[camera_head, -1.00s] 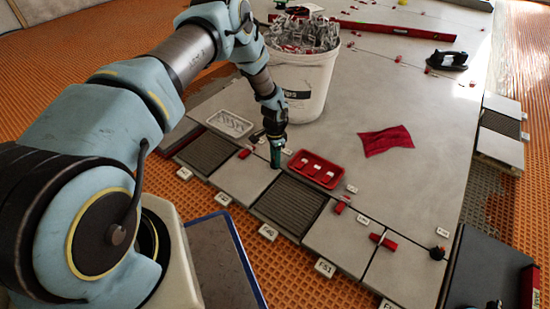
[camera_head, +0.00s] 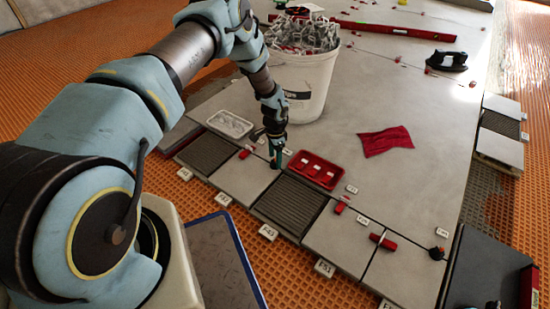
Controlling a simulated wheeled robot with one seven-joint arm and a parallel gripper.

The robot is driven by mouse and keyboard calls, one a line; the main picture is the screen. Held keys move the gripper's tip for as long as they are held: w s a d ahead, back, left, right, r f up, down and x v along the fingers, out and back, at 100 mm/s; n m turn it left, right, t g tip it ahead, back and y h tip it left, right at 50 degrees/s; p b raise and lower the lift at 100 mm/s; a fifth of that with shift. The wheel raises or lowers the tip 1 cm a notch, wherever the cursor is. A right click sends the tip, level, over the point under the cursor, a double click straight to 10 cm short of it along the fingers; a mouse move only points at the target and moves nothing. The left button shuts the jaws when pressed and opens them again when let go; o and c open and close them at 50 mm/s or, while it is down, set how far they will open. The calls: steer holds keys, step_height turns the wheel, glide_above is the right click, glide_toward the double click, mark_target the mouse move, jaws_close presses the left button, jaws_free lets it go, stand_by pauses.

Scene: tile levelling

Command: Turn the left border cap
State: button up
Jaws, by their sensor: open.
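Small red caps stand along the joints between the grey tiles near the border. The leftmost one in clear view (camera_head: 244,153) sits beside the ribbed bare patch; I take it as the left border cap, but cannot be sure. My gripper (camera_head: 276,163) is open and points down over the tile joint to its right, close to the floor. Small red and white bits show right beside the fingers, partly hidden by them. I cannot tell whether the fingers touch anything.
A red tray (camera_head: 315,158) with red caps lies right of my gripper, with a white tray (camera_head: 230,123) to the left. A white bucket (camera_head: 302,75) of grey clips stands behind. A red cloth (camera_head: 385,141) lies on the tiles. More red caps (camera_head: 383,241) sit at right.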

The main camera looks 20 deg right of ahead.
step_height(320, 180, up, 10)
steer(key=p, duration=0.3)
steer(key=shift+r, duration=0.1)
stand_by(0.3)
steer(key=w+a+r+n+p, duration=0.15)
steer(key=a+r+n, duration=0.25)
steer(key=a+r, duration=0.6)
steer(key=w+a+r+n, duration=0.25)
steer(key=a+r, duration=0.55)
steer(key=r, duration=0.5)
steer(key=s+a+r+n+t+p, duration=0.1)
steer(key=s+a+r+n, duration=0.4)
steer(key=s+a+r, duration=0.35)
steer(key=s+a+r+n+t+p, duration=0.1)
steer(key=s+a+r+n, duration=0.55)
steer(key=a, duration=0.35)
step_height(320, 180, up, 37)
steer(key=m+p, duration=0.1)
steer(key=p, duration=3.6)
